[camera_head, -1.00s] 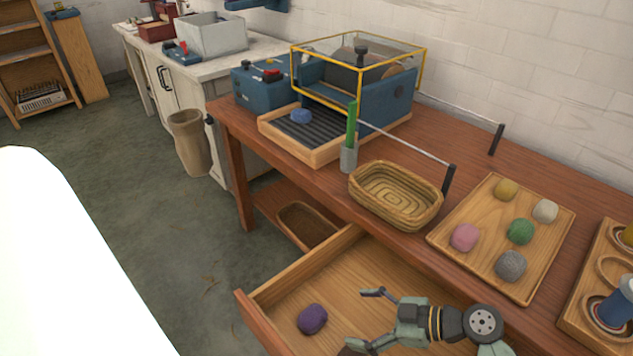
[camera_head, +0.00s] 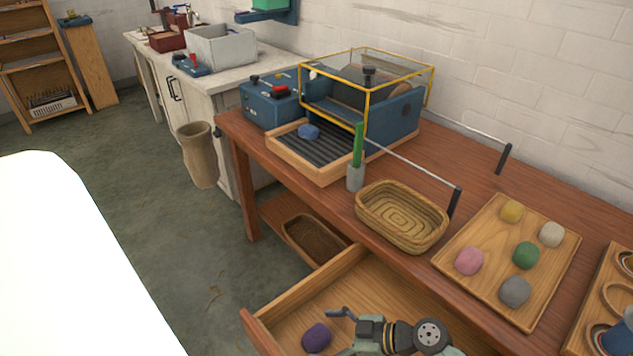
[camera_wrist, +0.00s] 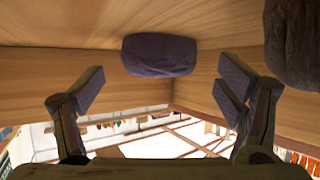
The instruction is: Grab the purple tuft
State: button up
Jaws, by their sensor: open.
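The purple tuft (camera_head: 316,338) lies on the floor of the open wooden drawer (camera_head: 350,288), near its left end. In the wrist view the purple tuft (camera_wrist: 160,55) is dark, rounded and whole, centred ahead of the spread fingers. My gripper (camera_head: 336,331) is inside the drawer area, just right of the tuft. In the wrist view my gripper (camera_wrist: 160,86) is open, with nothing between its pads. I cannot tell whether the fingertips reach alongside the tuft.
A dark brown rounded thing (camera_wrist: 294,42) sits close by my right-hand finger in the wrist view. Above the drawer, the bench holds a woven basket (camera_head: 401,216) and a wooden tray (camera_head: 478,277) with several coloured tufts. The drawer walls stand around my gripper.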

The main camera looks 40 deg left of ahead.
jog(key=shift+s+a+f, duration=0.2)
jog(key=shift+a+f, duration=0.1)
jog(key=shift+a, duration=0.1)
jog(key=c, duration=0.8)
jog(key=shift+r, duration=0.1)
